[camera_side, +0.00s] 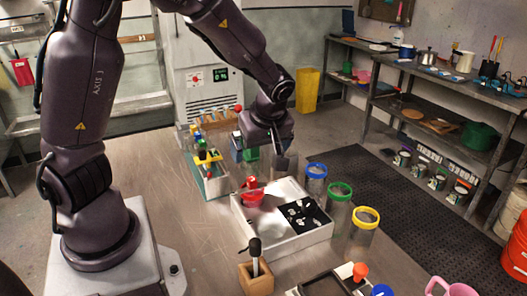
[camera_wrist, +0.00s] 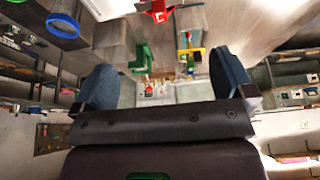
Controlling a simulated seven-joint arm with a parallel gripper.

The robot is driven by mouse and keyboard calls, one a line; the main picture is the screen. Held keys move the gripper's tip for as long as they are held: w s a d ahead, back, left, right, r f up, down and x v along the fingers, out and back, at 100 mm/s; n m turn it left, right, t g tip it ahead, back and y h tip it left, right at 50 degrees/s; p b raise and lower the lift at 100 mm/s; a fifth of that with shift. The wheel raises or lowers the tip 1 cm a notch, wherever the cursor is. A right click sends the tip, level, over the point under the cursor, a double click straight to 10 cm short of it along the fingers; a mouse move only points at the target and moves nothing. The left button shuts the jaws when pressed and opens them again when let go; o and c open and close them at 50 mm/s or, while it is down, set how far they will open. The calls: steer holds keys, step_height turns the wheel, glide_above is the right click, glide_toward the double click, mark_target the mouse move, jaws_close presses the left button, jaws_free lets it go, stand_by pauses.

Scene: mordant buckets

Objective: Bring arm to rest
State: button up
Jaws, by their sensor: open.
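My gripper (camera_side: 283,160) hangs from the arm over the back of the work table, behind the white tray (camera_side: 318,238). In the wrist view my gripper (camera_wrist: 164,78) shows two dark blue-grey fingers spread wide apart, with nothing held between them. My arm is bent, reaching from its base at the left over to the middle of the table. The wrist view looks past the fingers at a blue-rimmed jar (camera_wrist: 62,26), a red item (camera_wrist: 156,10) and a green item (camera_wrist: 141,60).
Clear jars with blue (camera_side: 316,170), green (camera_side: 340,190) and yellow (camera_side: 366,217) rims stand right of the tray. A caddy (camera_side: 213,185) stands left of my gripper. A wooden holder (camera_side: 256,279) with a black-knobbed tool stands in front. Bare table lies near my base.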

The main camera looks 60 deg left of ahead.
steer(key=s+d+r+m+h, duration=0.2)
steer(key=s+d+m+h, duration=0.45)
steer(key=m, duration=0.75)
steer(key=s+d+r+m+t+y, duration=0.1)
steer(key=s+r+m+t, duration=0.3)
steer(key=r, duration=0.8)
steer(key=shift+s+t+y, duration=0.45)
steer(key=shift+s+t, duration=0.35)
steer(key=shift+s, duration=0.4)
